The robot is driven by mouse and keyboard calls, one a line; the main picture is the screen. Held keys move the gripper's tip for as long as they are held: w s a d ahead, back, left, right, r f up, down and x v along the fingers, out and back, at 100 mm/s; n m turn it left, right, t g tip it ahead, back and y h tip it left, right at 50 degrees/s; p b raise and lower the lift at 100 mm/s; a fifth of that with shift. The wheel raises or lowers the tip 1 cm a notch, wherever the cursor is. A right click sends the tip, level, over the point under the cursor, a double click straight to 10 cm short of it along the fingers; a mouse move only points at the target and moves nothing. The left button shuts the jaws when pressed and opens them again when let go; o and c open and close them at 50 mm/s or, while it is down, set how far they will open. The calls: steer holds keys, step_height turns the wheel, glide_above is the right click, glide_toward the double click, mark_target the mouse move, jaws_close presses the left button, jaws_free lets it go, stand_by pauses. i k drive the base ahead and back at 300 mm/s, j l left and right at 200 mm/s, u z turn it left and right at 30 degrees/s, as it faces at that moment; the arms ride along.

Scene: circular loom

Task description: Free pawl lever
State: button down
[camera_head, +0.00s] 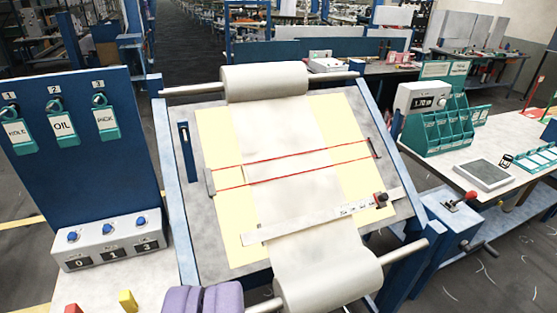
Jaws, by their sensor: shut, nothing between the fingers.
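A lever with a red knob (470,196) sits on top of a blue box (449,215) at the right side of the inspection frame. It looks like the pawl lever, but I see no label on it. Its short metal arm leans to the right. Any pawl or ratchet teeth are too small or hidden to tell.
The tilted board (215,130) carries pale cloth between an upper roller (265,82) and a lower roller (328,285). A ruler (320,218) and red cords cross it. A tool panel (75,135) stands left. A bench (515,170) with green bins (440,125) stands right.

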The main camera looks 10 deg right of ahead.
mark_target(472, 195)
steer(key=z, duration=1.35)
steer(key=i+u, duration=0.1)
steer(key=i, duration=0.4)
steer(key=i+l+u, duration=0.1)
steer(key=i, duration=0.35)
steer(key=i+l+u, duration=0.15)
steer(key=i, duration=0.35)
steer(key=i+l+u, duration=0.1)
steer(key=i+l, duration=0.15)
steer(key=i, duration=0.2)
steer(key=i+l+u, duration=0.1)
steer(key=i, duration=0.4)
steer(key=l, duration=0.1)
